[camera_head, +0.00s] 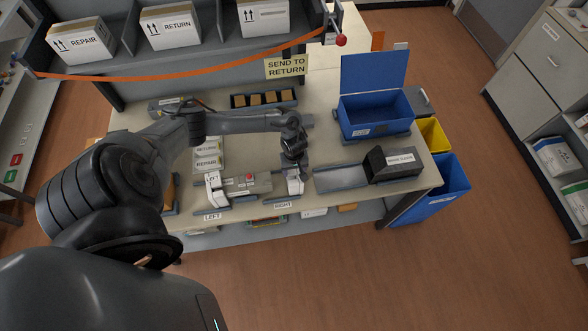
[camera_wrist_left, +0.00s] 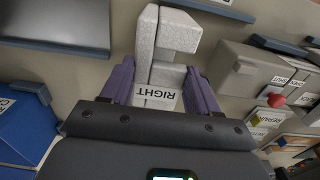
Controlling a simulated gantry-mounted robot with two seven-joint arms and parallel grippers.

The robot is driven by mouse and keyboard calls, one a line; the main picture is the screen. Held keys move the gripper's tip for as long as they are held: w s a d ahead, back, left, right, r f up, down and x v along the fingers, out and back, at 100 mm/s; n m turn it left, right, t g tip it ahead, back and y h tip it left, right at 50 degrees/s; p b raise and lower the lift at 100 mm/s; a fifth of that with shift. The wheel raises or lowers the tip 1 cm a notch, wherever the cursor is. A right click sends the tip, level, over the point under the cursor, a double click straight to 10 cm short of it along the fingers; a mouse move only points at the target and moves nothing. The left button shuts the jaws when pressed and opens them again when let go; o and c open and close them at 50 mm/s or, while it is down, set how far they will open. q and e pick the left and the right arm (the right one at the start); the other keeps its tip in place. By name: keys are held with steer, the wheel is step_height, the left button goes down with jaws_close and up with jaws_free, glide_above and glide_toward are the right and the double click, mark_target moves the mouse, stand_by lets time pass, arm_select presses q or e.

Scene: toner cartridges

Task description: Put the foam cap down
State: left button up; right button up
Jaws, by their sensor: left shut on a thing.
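A white foam cap labelled RIGHT (camera_head: 294,186) is between the fingers of my left gripper (camera_head: 294,168). In the left wrist view the purple fingers close on both sides of this foam cap (camera_wrist_left: 160,73). I cannot tell whether the cap touches the surface below. The grey toner cartridge (camera_head: 250,183) lies just left of the held cap in the head view, with a gap between them. Another foam cap, labelled LEFT (camera_head: 213,188), is at the cartridge's left end. A RIGHT label (camera_head: 283,205) is at the table's front edge near the held cap. My right gripper is not in view.
A grey tray (camera_head: 340,178) and a dark box (camera_head: 393,165) stand to the right. An open blue bin (camera_head: 375,115) stands at the back right. A dark tray of brown blocks (camera_head: 264,99) is at the back. REPAIR and RETURN boxes (camera_head: 168,25) sit on the shelf above.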

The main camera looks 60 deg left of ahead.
arm_select(q)
steer(key=o, duration=1.3)
step_height(320, 180, up, 12)
steer(key=p, duration=0.2)
steer(key=w+d+m+t+h, duration=0.15)
steer(key=d+m+t, duration=0.35)
steer(key=d+m, duration=1.2)
steer(key=s+d+r+g+y, duration=0.1)
steer(key=s+d+r, duration=0.4)
steer(key=s+r, duration=0.4)
steer(key=s, duration=0.2)
steer(key=shift+s+d+r, duration=0.2)
steer(key=shift+s+r, duration=0.05)
steer(key=shift+s, duration=0.15)
